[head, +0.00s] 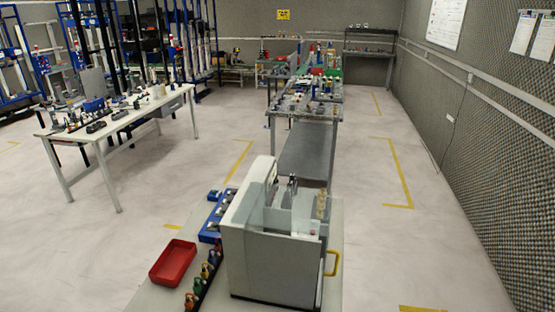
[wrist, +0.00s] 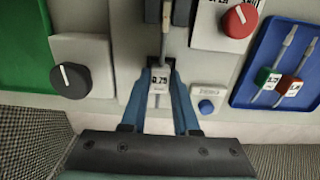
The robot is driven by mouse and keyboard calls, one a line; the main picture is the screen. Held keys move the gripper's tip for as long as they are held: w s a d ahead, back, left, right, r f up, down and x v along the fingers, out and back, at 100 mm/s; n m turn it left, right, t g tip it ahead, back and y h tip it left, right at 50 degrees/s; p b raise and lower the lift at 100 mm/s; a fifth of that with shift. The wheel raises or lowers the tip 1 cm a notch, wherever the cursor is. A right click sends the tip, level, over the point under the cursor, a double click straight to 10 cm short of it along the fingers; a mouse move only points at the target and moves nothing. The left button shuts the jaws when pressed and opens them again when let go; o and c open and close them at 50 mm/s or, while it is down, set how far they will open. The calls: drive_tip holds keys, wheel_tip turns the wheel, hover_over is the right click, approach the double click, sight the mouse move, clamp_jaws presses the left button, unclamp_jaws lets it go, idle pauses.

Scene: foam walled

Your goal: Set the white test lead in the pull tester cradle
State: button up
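In the wrist view my gripper (wrist: 161,88) has its two blue fingers close on either side of the white test lead's tag (wrist: 159,76), which is marked 0.75. The lead's grey wire runs up from the tag to a pale end piece at the top edge. That end lies between two dark blocks (wrist: 182,12), which look like part of the cradle. I cannot tell whether it rests in them or hangs above them, as the frame cuts them off. Neither my gripper nor the white lead can be made out in the head view.
In the wrist view a blue tray (wrist: 246,82) at right holds a green-tagged (wrist: 263,77) and a red-tagged lead (wrist: 288,89). A black knob (wrist: 70,80), red knob (wrist: 239,21), blue button (wrist: 206,107) and green panel (wrist: 22,45) surround the gripper. A red bin (head: 173,263) shows in the head view.

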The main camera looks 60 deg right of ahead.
drive_tip(key=o, duration=0.5)
wheel_tip(320, 180, up, 13)
drive_tip(key=b, duration=0.1)
idle(0.4)
drive_tip(key=shift+w, duration=0.1)
idle(0.3)
